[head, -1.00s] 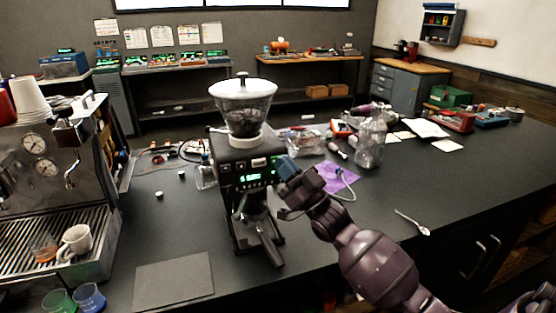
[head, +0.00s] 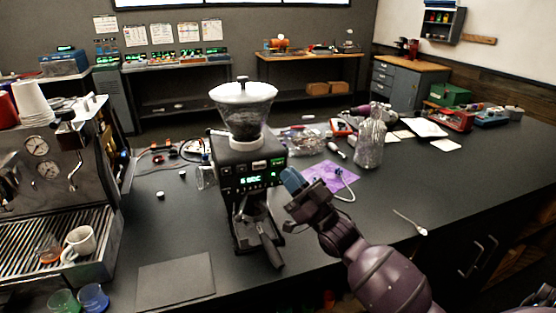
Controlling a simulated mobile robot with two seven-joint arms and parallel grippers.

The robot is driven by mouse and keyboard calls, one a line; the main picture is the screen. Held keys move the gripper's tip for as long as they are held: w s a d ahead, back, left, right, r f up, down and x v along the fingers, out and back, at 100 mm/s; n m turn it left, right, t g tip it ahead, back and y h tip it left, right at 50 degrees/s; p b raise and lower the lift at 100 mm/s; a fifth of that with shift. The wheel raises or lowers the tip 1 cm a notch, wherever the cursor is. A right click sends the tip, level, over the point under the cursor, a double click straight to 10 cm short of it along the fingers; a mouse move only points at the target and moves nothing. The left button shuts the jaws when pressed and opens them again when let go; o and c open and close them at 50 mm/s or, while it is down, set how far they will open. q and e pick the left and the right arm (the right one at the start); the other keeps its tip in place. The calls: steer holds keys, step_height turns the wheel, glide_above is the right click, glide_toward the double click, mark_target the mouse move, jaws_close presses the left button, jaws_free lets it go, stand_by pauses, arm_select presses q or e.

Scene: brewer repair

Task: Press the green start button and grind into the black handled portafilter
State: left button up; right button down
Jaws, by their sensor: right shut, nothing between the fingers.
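The black grinder (head: 240,160) stands on the dark counter, with a clear hopper (head: 244,110) of dark beans under a white lid. Its front panel (head: 252,180) shows lit green digits and several small buttons; a green-lit spot (head: 277,162) is at the panel's upper right. The black handled portafilter (head: 268,240) sits in the grinder's fork below the panel, handle pointing toward me. My right gripper (head: 288,178) is shut and empty, its blue fingertips just right of the panel, apart from it as far as I can tell. My left gripper is out of view.
An espresso machine (head: 40,170) with a white cup (head: 79,243) on its tray stands at left. A dark mat (head: 175,280) lies at front. The counter's right part is mostly clear.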

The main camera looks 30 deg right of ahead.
steer(key=shift+s+a+p, duration=0.25)
steer(key=shift+s+p, duration=0.05)
steer(key=shift+s, duration=0.75)
steer(key=f+g+h, duration=0.2)
steer(key=f, duration=0.3)
steer(key=s+f+g+h, duration=0.1)
steer(key=f+g+h, duration=0.1)
steer(key=f, duration=0.4)
steer(key=a+f+g+h, duration=0.1)
steer(key=f+g+h, duration=0.1)
steer(key=f, duration=0.4)
steer(key=shift+s+a+f+g+b, duration=0.1)
steer(key=shift+s+f+g+b, duration=0.1)
steer(key=shift+s+g+b, duration=0.2)
steer(key=s+a+f+m+g, duration=0.1)
steer(key=s+f+g, duration=0.1)
steer(key=s+f, duration=0.6)
steer(key=s+a+f+m+g+h+b, duration=0.1)
steer(key=s+a+f+g, duration=0.1)
steer(key=s+f, duration=0.6)
steer(key=shift+a+f+m+g+h, duration=0.15)
steer(key=shift+f+m+g+h, duration=0.15)
steer(key=shift+g, duration=0.5)
